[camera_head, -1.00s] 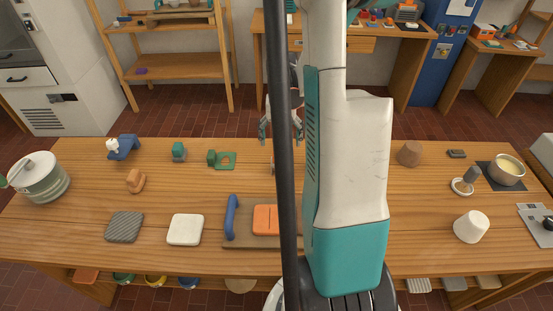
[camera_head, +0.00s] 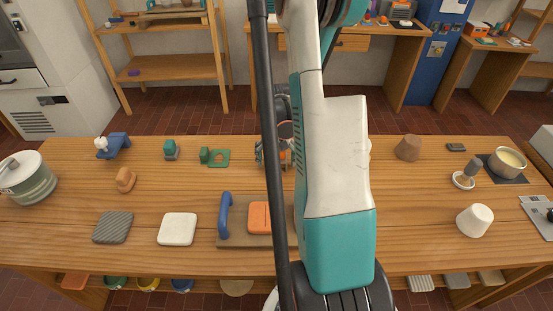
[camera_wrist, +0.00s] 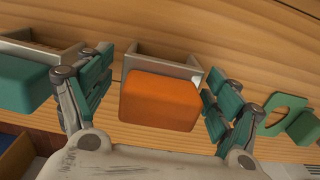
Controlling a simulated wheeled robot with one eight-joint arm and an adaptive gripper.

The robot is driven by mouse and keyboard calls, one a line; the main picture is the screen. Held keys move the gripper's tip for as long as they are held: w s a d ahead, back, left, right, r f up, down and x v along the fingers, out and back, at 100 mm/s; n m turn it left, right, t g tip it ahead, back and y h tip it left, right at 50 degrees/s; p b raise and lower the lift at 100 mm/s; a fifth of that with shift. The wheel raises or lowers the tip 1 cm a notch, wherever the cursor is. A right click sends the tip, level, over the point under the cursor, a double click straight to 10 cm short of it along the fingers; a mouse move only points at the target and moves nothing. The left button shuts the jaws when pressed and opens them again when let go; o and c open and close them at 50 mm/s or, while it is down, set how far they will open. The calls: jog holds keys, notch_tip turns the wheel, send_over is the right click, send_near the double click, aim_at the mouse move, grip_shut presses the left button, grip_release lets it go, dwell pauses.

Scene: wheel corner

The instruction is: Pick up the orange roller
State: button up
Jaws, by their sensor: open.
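The orange roller (camera_wrist: 160,101) shows in the wrist view as a rounded orange block with a pale grey U-shaped frame behind it, resting on the wooden table. I cannot tell exactly how high the fingertips are above the table. In the head view my gripper (camera_head: 272,153) is low over the far middle of the table, partly hidden by my arm. Only a bit of orange shows there between the fingers.
A teal block with a similar grey frame (camera_wrist: 22,84) is close beside one finger in the wrist view. On the other side lies a green plate with a hole (camera_head: 217,158). A board (camera_head: 232,240) with a blue handle and orange block is nearer. A brown block (camera_head: 407,148) stands right.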

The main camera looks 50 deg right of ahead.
jog(key=shift+c, duration=0.3)
jog(key=c, duration=1.5)
jog(key=shift+r, duration=0.1)
jog(key=shift+c, duration=0.2)
notch_tip(320, 180, up, 20)
jog(key=p, duration=0.6)
